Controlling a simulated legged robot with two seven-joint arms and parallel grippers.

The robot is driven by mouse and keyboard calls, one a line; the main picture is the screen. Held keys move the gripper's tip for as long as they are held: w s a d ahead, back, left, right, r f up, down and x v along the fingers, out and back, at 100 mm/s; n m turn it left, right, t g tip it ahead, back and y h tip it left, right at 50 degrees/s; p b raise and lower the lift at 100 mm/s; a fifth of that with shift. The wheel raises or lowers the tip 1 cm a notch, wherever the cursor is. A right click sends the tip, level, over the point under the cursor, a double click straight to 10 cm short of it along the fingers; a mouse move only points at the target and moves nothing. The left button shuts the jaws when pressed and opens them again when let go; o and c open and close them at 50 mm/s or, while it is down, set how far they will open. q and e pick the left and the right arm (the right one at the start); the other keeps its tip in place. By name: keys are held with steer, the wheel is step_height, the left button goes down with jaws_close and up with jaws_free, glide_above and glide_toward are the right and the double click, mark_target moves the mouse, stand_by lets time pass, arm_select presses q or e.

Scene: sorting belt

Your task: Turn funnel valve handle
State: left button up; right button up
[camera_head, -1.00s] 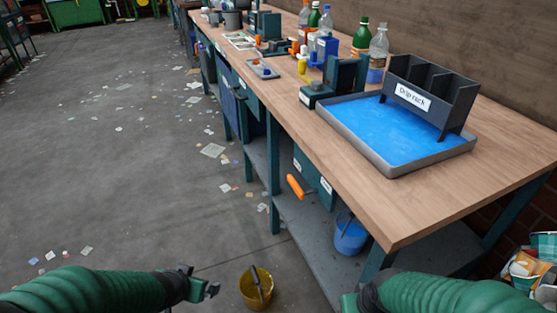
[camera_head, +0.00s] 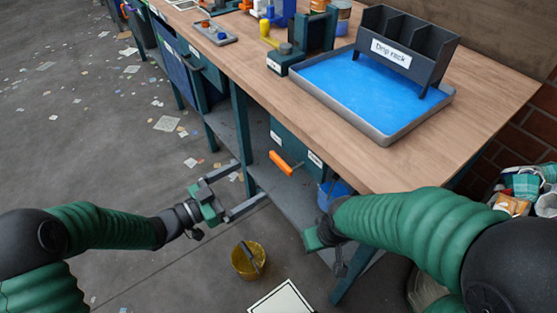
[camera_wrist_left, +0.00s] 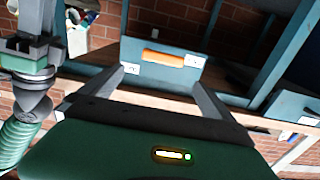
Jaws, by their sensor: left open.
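An orange handle (camera_head: 286,163) sticks out from a dark green box (camera_head: 310,178) under the workbench. I see no funnel clearly. My left gripper (camera_head: 240,190) is open and empty, left of and apart from the handle, with its two grey fingers pointing right. In the left wrist view, the handle (camera_wrist_left: 164,58) lies lengthwise across the box face, beyond the open fingers (camera_wrist_left: 162,82) and between their lines. Nothing is between the fingers. My right gripper (camera_head: 328,255) hangs low by the bench's near end. Its jaws are too small and dark to read.
The workbench top (camera_head: 300,110) carries a blue-filled tray (camera_head: 385,137) with a drip rack (camera_head: 400,55). A yellow bucket (camera_head: 248,262) stands on the floor below my left gripper. A blue bucket (camera_head: 335,192) is under the bench, near the box. The floor at left is open, with scattered paper.

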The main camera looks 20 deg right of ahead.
mark_target(278, 162)
arm_select(q)
steer(key=b+x, duration=0.2)
steer(key=x, duration=0.4)
steer(key=b+x, duration=0.2)
steer(key=x, duration=0.4)
steer(key=shift+w+f, duration=0.2)
steer(key=shift+w, duration=0.05)
steer(key=shift+d, duration=0.25)
steer(key=shift+a, duration=0.2)
steer(key=shift+c, duration=2)
steer(key=shift+r, duration=0.1)
steer(key=c, duration=1.5)
